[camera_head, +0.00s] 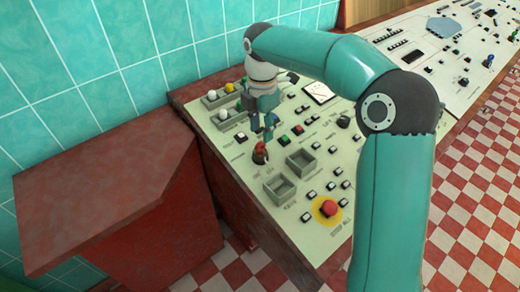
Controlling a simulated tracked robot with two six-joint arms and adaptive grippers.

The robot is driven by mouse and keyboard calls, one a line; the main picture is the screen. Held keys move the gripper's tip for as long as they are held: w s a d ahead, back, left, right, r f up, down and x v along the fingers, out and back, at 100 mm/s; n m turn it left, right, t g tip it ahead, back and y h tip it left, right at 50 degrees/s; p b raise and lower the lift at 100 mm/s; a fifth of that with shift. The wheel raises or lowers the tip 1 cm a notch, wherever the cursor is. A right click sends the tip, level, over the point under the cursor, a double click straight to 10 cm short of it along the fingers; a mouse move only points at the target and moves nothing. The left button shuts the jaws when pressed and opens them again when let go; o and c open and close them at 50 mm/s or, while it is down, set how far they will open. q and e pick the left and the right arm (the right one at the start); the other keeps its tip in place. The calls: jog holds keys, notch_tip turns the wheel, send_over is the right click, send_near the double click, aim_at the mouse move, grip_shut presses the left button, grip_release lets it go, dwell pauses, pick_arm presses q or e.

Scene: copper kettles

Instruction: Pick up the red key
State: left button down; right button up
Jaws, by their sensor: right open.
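The red key (261,146) sits on the pale control panel, near its left part, with a dark round base under it. My right gripper (267,136) is right above the key, pointing down, with its fingers apart around or just over the key's top. I cannot tell whether the fingers touch it. My left gripper is not in view.
The control panel (318,248) carries small buttons, a red stop button (329,208) on a yellow disc, two square grey recesses (301,162) and several white and yellow knobs. A red-brown desk (95,190) stands at left against the teal tiled wall (60,90).

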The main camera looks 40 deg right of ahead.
aim_at(260, 142)
jog(key=shift+a+f, duration=0.15)
jog(key=shift+f, duration=2.7)
grip_shut()
